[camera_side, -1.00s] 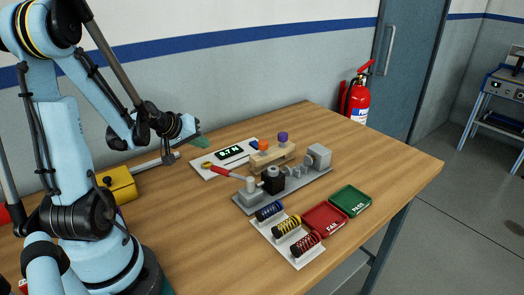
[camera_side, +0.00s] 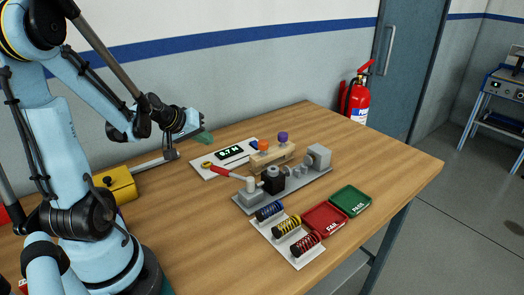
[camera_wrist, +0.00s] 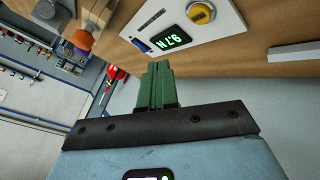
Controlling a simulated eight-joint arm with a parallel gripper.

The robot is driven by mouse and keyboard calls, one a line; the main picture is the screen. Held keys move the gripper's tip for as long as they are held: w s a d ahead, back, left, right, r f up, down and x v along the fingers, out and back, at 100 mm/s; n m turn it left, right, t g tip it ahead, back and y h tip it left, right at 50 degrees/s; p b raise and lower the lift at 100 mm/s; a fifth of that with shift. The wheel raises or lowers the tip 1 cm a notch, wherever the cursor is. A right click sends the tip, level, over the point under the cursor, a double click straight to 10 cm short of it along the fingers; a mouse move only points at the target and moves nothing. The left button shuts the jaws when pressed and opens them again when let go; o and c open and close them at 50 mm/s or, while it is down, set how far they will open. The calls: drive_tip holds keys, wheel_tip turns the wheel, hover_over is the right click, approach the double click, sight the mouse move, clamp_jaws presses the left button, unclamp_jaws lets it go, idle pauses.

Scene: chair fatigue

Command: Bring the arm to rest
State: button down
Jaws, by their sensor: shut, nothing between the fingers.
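My gripper (camera_side: 204,137) is in the air above the back part of the wooden table (camera_side: 400,160), to the left of the display panel (camera_side: 212,168). In the wrist view its green fingers (camera_wrist: 157,88) are together with nothing between them. The arm is bent, with its forearm sloping down to the right toward the gripper. The gripper is apart from the things on the table.
The display panel reads 9.7 N. Right of it are a wooden block with orange and purple knobs (camera_side: 272,153) and a grey fixture (camera_side: 285,190). Springs (camera_side: 287,226), a red FAIL tray (camera_side: 326,219) and a green PASS tray (camera_side: 351,201) lie nearer. A yellow box (camera_side: 118,184) is left.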

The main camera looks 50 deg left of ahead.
drive_tip(key=s+d+r+m, duration=0.1)
drive_tip(key=d+m, duration=0.4)
drive_tip(key=d, duration=0.6)
drive_tip(key=s+d+r+m+g+h, duration=0.1)
drive_tip(key=d+r+m, duration=0.3)
drive_tip(key=d, duration=0.8)
drive_tip(key=shift+s+d+r+m+g+h, duration=0.2)
drive_tip(key=shift+s+m+g+h, duration=0.15)
drive_tip(key=shift+m, duration=0.45)
drive_tip(key=w+a+r+g, duration=0.1)
drive_tip(key=a+g, duration=0.2)
drive_tip(key=a, duration=0.9)
drive_tip(key=w+a+g, duration=0.2)
drive_tip(key=a+g, duration=0.2)
drive_tip(key=a, duration=0.9)
drive_tip(key=shift+r, duration=0.4)
drive_tip(key=shift+w+f, duration=0.1)
